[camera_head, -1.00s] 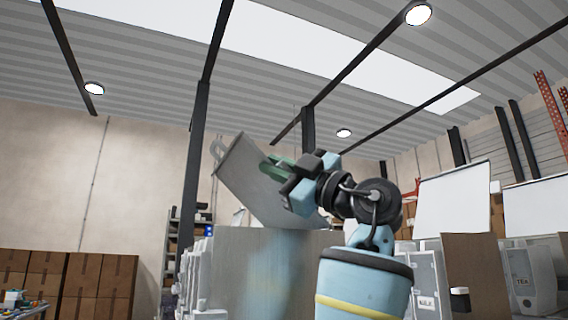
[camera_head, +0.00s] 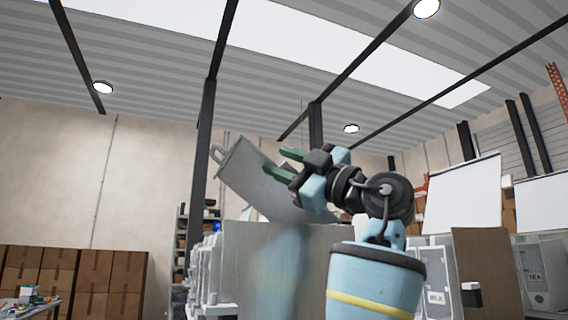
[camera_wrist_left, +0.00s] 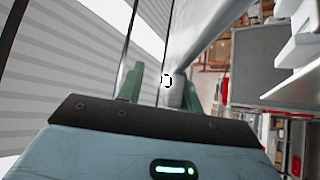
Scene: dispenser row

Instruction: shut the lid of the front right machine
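The nearest machine (camera_head: 262,265) shows a large plain grey side in the head view. Its grey lid (camera_head: 245,175) is tilted up, leaning to the left, with a small loop handle (camera_head: 222,152) at its upper end. My left gripper (camera_head: 285,164) is beside the lid, on its right, with two green fingers apart and nothing seen held. In the left wrist view the open fingers (camera_wrist_left: 160,88) show, and a grey slab (camera_wrist_left: 205,38), apparently the lid, passes close to the right finger. Whether they touch is unclear. My right gripper is out of view.
More machines with raised white lids (camera_head: 464,202) stand at the right, one labelled MILK (camera_head: 437,297) and one TEA (camera_head: 535,277). Other machines line up at the left behind the near one. Cardboard boxes (camera_head: 75,280) are stacked against the far wall.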

